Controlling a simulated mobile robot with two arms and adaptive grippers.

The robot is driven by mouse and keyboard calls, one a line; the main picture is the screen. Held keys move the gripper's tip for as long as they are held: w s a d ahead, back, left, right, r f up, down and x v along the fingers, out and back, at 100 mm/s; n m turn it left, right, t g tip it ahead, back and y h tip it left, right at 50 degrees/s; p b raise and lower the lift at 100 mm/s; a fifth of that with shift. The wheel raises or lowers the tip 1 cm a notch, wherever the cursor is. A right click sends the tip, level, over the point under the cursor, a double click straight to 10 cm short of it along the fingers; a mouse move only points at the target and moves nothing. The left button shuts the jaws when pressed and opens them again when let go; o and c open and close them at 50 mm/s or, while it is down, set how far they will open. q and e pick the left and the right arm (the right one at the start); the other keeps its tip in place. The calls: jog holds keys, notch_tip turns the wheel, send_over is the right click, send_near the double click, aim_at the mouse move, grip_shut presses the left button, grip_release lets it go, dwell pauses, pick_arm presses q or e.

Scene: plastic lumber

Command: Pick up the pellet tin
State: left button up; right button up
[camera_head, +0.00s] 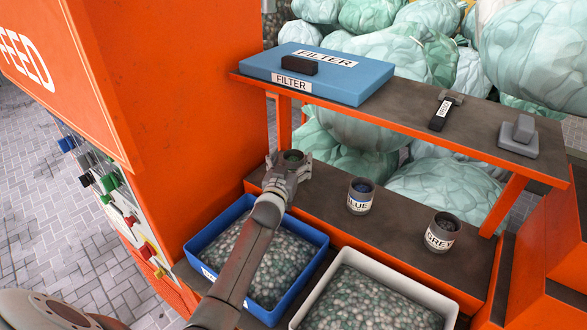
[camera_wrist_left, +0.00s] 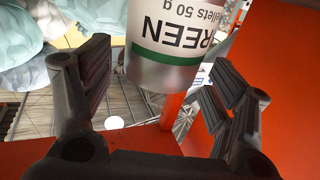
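A small metal tin (camera_head: 292,156) of pellets stands at the left end of the lower shelf, partly hidden by my left gripper (camera_head: 290,160). In the left wrist view the tin (camera_wrist_left: 170,60) has a white label reading GREEN and pellets 50 g, upside down, with a green band. My left gripper (camera_wrist_left: 160,90) is open, with one finger on each side of the tin. A gap shows between the left finger and the tin; contact on the right cannot be told. A BLUE tin (camera_head: 360,196) and a GREY tin (camera_head: 441,232) stand to the right. My right gripper is not in view.
A blue bin (camera_head: 193,245) and a white bin (camera_head: 446,309) of pellets stand in front of the shelf (camera_head: 400,230). An orange FEED machine (camera_head: 170,90) rises at left.

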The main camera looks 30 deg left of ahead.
pick_arm(q)
jog(key=c, duration=1.1)
